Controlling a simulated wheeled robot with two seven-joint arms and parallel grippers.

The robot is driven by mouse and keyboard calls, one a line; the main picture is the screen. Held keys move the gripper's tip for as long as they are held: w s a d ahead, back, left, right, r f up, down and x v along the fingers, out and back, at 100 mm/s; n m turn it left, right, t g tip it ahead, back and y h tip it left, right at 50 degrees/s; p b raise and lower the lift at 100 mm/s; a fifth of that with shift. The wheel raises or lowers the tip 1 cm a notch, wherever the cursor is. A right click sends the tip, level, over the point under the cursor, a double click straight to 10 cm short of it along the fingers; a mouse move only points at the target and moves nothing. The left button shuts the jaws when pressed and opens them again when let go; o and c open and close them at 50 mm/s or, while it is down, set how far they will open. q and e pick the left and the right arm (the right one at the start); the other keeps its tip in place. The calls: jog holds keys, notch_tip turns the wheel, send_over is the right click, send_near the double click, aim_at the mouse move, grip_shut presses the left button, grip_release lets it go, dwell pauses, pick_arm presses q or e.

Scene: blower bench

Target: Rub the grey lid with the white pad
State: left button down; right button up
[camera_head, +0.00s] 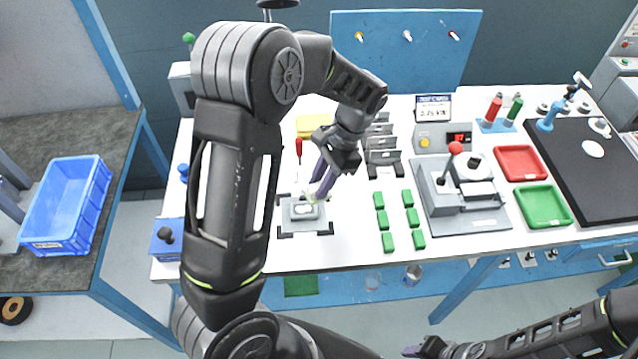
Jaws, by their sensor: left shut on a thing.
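The grey lid (300,214) sits on a small grey fixture with dark corner brackets, near the front of the white table. A pale patch shows on its face. My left gripper (322,188), with purple fingers, points down just above and right of the lid. It is shut on the white pad (314,199), which is small and mostly hidden by the fingers. The pad is right at the lid, but I cannot tell whether they touch. My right gripper (420,348) is at the bottom edge, in front of the table and away from the lid; its jaws are unclear.
Several green blocks (388,241) lie right of the lid. Beyond them are a grey press with a red knob (463,205), a red tray (520,163) and a green tray (543,206). Dark grey holders (382,157) stand behind. A blue crate (68,205) is on the left bench.

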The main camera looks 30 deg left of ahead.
pick_arm(q)
jog(key=shift+r+p, duration=0.9)
jog(key=shift+r, duration=0.6)
